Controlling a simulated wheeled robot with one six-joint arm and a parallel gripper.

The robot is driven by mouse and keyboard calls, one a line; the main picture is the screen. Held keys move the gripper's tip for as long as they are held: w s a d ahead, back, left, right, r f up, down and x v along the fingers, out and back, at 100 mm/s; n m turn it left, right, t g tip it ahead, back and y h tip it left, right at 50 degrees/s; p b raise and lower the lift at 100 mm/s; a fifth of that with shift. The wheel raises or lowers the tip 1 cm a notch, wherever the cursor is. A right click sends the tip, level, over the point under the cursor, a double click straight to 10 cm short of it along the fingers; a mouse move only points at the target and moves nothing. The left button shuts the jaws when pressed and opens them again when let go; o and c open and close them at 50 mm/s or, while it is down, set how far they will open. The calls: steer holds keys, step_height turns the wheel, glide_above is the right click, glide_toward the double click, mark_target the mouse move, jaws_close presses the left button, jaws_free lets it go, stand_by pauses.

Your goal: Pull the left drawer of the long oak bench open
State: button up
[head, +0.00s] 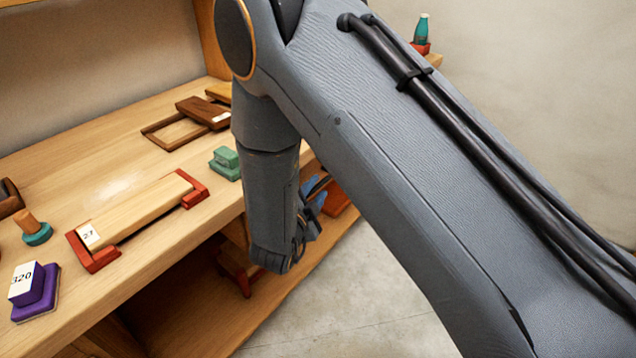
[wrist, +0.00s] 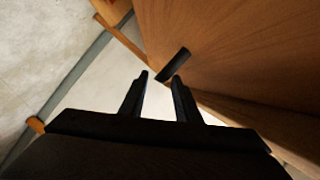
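The oak bench (head: 130,140) runs along the wall at left in the head view. Its drawer fronts are mostly hidden there by my arm. In the wrist view a broad brown wooden face (wrist: 240,60) fills the upper right, with a short dark bar handle (wrist: 174,65) on it. I cannot tell for certain that this face is the left drawer. My gripper (wrist: 161,77) is open and empty, its two black fingertips apart. The handle shows just beyond the fingertips, nearer the right finger; contact is not visible.
On the bench top are a wooden bar in red end clamps (head: 140,210), a purple block marked 320 (head: 36,290), a green block (head: 226,162) and small wooden frames (head: 172,134). A lower shelf (head: 215,320) lies under the top. Grey floor (head: 350,310) is clear at right.

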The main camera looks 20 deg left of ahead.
steer(key=shift+x, duration=1.85)
steer(key=shift+d, duration=0.1)
